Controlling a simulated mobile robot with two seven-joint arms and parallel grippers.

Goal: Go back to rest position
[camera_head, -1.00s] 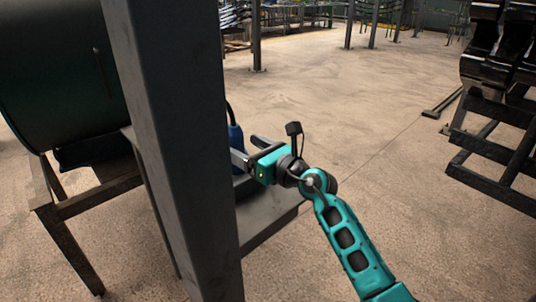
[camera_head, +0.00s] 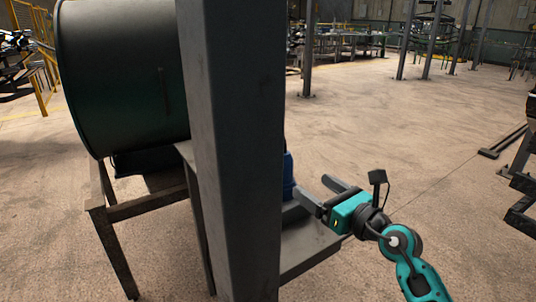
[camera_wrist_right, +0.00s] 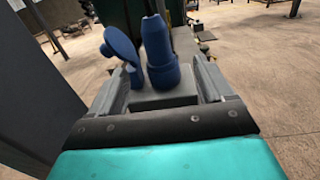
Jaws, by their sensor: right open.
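My right gripper (camera_head: 325,193) shows in the head view right of a grey post, its two fingers spread apart with nothing between them. In the right wrist view its open fingers (camera_wrist_right: 160,88) point toward blue objects on a grey surface. One is a blue bottle-like object (camera_wrist_right: 158,55) standing upright, the other a blue tool-like object (camera_wrist_right: 122,50) beside it on the left. Only a sliver of blue (camera_head: 288,175) shows behind the post in the head view. My left gripper is not in view.
A thick grey post (camera_head: 238,130) stands close in front, left of my right gripper. A dark green drum (camera_head: 120,75) rests on a metal stand (camera_head: 150,203) at the left. A grey shelf (camera_head: 308,243) lies below the gripper. Open floor (camera_head: 400,120) extends to the right.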

